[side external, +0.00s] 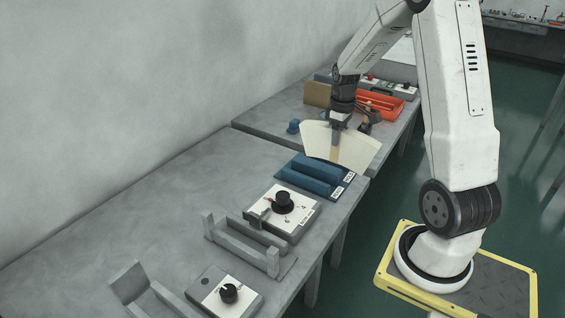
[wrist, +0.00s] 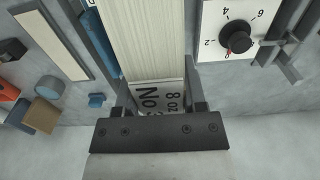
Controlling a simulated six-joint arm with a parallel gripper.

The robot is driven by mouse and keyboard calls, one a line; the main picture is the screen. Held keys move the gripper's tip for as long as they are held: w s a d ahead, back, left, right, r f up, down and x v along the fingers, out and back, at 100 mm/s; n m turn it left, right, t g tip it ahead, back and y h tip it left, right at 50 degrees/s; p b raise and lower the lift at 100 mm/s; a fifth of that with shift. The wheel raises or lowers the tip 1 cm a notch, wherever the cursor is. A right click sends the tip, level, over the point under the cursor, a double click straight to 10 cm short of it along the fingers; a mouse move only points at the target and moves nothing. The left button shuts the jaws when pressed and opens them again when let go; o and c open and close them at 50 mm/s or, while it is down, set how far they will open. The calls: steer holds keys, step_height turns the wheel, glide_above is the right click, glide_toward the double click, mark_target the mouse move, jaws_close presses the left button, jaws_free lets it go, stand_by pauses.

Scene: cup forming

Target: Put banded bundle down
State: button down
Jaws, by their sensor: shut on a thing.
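The banded bundle (side external: 356,150) is a fan-shaped stack of cream blanks with a tan strip down its middle in the side view. My gripper (side external: 338,122) is shut on its upper middle and holds it upright near the blue tray (side external: 310,180), at the far end of the near table. In the wrist view the bundle's layered edges (wrist: 145,42) run up between the fingers (wrist: 158,98), with printed lettering at the near end. Part of the blue tray (wrist: 101,40) shows beside it. Whether the bundle's lower edge touches the tray is unclear.
A dial box (side external: 283,210) stands close in front of the blue tray, and a grey cradle (side external: 245,245) and second dial box (side external: 226,293) lie nearer. Behind are an orange tray (side external: 380,104) and small blue block (side external: 293,126). The near table's left side is clear.

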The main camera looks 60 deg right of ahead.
steer(key=w+a, duration=0.2)
steer(key=a, duration=1.4)
steer(key=s+a, duration=0.6)
steer(key=a, duration=0.7)
steer(key=shift+s+a, duration=0.2)
steer(key=shift+a, duration=0.2)
steer(key=shift+w, duration=0.15)
steer(key=w+f, duration=0.9)
steer(key=w, duration=0.4)
steer(key=shift+w+a, duration=0.15)
steer(key=shift+a, duration=0.15)
steer(key=shift+f, duration=0.2)
